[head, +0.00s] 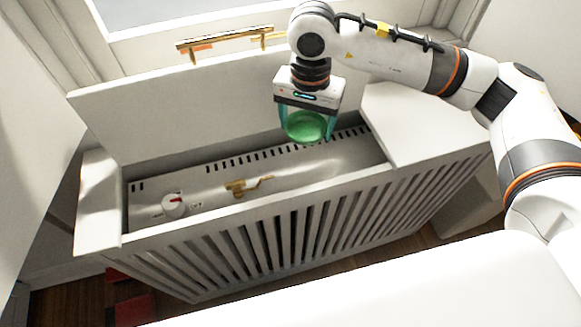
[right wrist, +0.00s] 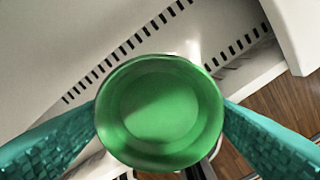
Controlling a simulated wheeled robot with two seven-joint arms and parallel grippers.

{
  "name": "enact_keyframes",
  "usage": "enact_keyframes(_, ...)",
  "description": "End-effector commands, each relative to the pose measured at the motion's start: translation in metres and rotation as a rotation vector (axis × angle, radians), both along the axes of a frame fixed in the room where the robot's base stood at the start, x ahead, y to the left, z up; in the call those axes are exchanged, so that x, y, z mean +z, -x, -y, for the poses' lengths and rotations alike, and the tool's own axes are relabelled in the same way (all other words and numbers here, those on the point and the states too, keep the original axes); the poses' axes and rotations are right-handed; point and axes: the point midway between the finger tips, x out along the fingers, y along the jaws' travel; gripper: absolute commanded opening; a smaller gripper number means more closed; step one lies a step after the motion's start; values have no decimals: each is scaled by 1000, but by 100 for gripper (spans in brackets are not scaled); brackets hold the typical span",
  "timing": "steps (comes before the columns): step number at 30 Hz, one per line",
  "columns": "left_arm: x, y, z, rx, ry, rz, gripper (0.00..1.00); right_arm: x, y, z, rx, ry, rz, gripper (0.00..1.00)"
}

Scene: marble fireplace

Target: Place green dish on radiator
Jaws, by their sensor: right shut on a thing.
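The green dish (head: 306,126) is a small round bowl held between the teal fingers of my right gripper (head: 307,122), above the open radiator cover. In the right wrist view the dish (right wrist: 160,112) fills the middle, with a finger (right wrist: 262,135) on each side of its rim. The radiator (head: 290,175) lies inside the white slatted cover, with a slotted top, a dial (head: 173,205) and a brass fitting (head: 246,187). The dish appears apart from the radiator, though the exact height is hard to tell. My left gripper is not in view.
The cover's lid (head: 200,110) stands raised at the back, with a brass handle (head: 225,41) above it. A white flat top (head: 425,125) closes the right part of the cover. The slatted front (head: 300,232) edges the opening. Red items (head: 130,305) lie on the wooden floor.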

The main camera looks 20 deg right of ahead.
Motion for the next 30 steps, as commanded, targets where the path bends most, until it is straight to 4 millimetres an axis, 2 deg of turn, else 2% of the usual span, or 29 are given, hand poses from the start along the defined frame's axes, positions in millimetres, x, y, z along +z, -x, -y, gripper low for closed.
enact_keyframes(4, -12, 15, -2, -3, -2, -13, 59, 10, 0, -8, -104, 1, 0, 49)
enact_keyframes(8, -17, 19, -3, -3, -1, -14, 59, 3, 1, -11, -144, 2, -1, 49)
enact_keyframes(11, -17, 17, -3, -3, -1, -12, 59, -17, 2, -11, -150, 3, -5, 49)
enact_keyframes(21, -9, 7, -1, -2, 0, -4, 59, -105, 1, -11, -148, 2, -4, 49)
enact_keyframes(24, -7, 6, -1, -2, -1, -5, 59, -121, 1, -11, -148, 2, -1, 49)
enact_keyframes(30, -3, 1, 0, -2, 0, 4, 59, -135, 0, -11, -148, 1, 0, 49)
